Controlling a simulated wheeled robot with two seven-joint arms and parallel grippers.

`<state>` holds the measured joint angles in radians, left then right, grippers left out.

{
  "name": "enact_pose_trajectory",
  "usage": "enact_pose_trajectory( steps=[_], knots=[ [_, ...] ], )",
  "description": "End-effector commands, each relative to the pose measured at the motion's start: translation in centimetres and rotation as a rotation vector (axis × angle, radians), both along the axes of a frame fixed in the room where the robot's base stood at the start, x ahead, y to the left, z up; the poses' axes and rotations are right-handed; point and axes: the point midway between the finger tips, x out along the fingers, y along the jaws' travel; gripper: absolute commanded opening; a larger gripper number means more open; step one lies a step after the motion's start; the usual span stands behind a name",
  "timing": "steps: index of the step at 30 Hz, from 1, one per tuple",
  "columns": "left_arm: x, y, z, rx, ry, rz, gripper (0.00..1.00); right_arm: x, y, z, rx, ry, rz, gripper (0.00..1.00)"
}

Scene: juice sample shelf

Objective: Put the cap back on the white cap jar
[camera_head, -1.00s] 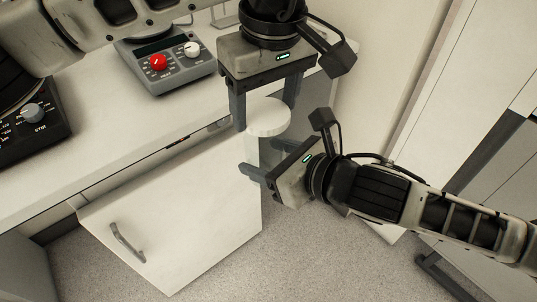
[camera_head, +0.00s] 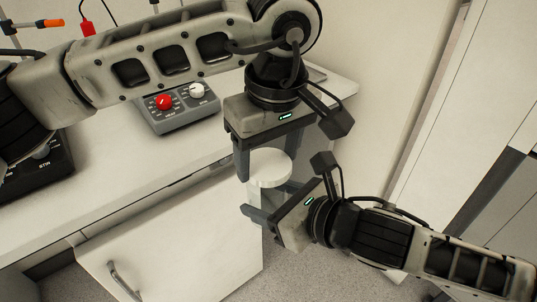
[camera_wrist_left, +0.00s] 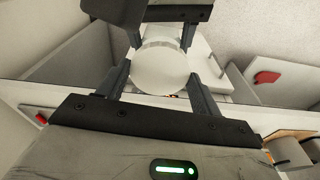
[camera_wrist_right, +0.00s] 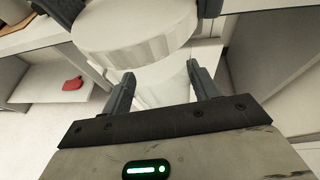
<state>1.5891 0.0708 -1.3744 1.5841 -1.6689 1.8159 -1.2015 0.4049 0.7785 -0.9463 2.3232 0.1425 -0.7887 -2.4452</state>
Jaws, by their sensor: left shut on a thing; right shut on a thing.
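The white round cap (camera_head: 268,168) sits between the fingers of my left gripper (camera_head: 269,163), which is shut on its sides from above. The cap's flat top faces the left wrist view (camera_wrist_left: 163,70). The right wrist view shows its ridged side and edge (camera_wrist_right: 150,48). The pale jar body (camera_wrist_right: 165,88) is below the cap, between the fingers of my right gripper (camera_wrist_right: 158,80). That gripper is shut on the jar from the right side and also shows in the head view (camera_head: 268,199). The jar looks roughly upright and in line under the cap. I cannot tell whether cap and jar touch.
A grey control box (camera_head: 180,107) with a red and a white knob stands on the white counter (camera_head: 110,150). A dark device (camera_head: 38,165) is at the left. The held jar is by the counter's front right edge, above a white cabinet door (camera_head: 180,245).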

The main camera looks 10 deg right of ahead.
Motion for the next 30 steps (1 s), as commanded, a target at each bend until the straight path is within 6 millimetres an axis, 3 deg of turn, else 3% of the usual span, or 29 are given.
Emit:
enact_pose_trajectory(
  steps=[9, 30],
  knots=[
    [0.0, 0.0, -1.7, 0.000, 0.000, -0.001, 0.41, 0.0, 0.0, 0.0, 0.001, -0.001, 0.000, 0.19],
    [0.0, 0.0, -2.0, 0.000, 0.000, -0.001, 0.41, 0.0, 0.0, 0.0, 0.001, -0.001, 0.000, 0.19]
  ],
)
